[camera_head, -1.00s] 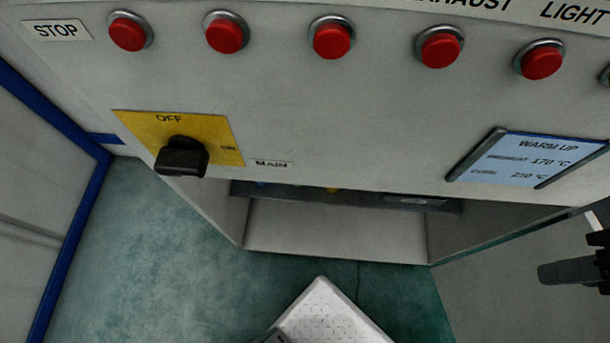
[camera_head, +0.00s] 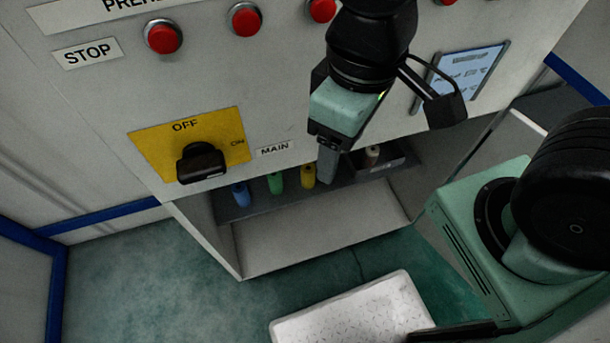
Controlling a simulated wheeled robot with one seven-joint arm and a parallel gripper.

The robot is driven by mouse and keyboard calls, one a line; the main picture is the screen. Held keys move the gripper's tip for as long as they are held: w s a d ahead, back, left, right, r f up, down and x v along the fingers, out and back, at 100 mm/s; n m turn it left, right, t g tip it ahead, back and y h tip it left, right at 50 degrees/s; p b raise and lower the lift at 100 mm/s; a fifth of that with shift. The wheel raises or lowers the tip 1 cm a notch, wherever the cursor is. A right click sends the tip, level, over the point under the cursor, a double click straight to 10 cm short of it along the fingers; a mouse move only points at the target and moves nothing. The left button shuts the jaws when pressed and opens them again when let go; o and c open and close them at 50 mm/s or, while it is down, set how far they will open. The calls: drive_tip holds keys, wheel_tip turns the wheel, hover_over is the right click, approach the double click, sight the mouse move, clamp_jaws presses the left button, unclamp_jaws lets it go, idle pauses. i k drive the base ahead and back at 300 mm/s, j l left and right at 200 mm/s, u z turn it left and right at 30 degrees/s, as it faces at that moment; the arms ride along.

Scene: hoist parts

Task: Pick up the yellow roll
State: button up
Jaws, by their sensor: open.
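The yellow roll (camera_head: 308,176) stands upright on a dark shelf (camera_head: 265,204) below the control panel. A green roll (camera_head: 275,183) and a blue roll (camera_head: 241,194) stand to its left. My gripper (camera_head: 327,168) is just to the right of the yellow roll in the picture, pointing down in front of the panel. Its jaws are open, with nothing seen between them. Whether it touches the yellow roll cannot be told from this angle.
A small dark tray (camera_head: 388,162) with a pale-topped item (camera_head: 372,155) is right of my gripper. The panel has red buttons (camera_head: 163,37) and a black main switch (camera_head: 201,162) jutting out close by. The space under the shelf is empty.

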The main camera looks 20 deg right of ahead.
sight(308, 170)
drive_tip(key=j+z, duration=0.4)
drive_tip(key=k+j+z, duration=0.1)
drive_tip(key=j+z, duration=0.3)
drive_tip(key=k+j+z, duration=0.15)
drive_tip(key=j+z, duration=0.25)
